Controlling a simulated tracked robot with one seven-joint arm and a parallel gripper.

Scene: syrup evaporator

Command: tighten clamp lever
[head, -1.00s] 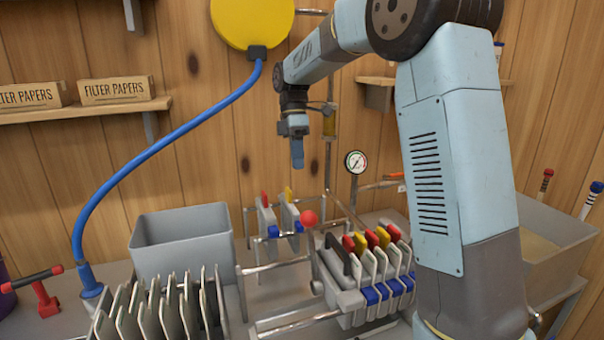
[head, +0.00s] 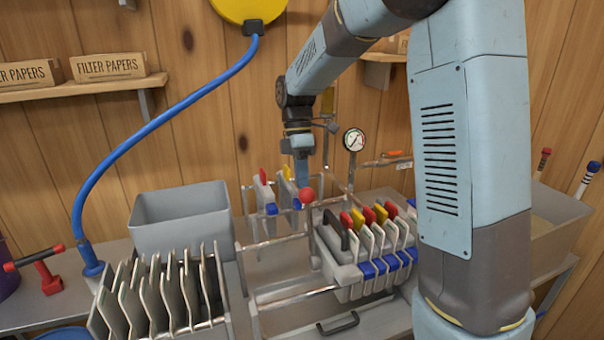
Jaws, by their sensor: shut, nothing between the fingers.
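The clamp lever stands at the left end of the filter press, topped by a red ball knob (head: 307,196). Its metal shaft runs down from the knob to the press frame. The press holds a pack of pale plates (head: 372,243) with red, yellow and blue tabs, behind a black-handled end plate (head: 338,262). My gripper (head: 301,183) is shut and empty. It points down, with its tip at the knob in the picture; I cannot tell whether it touches the knob.
A grey bin (head: 182,226) stands at the back left. A rack of loose plates (head: 165,300) is at the front left. A pressure gauge (head: 354,140) rises behind the press. A blue hose (head: 150,140) hangs at the left. Two separate plates (head: 264,205) stand behind the lever.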

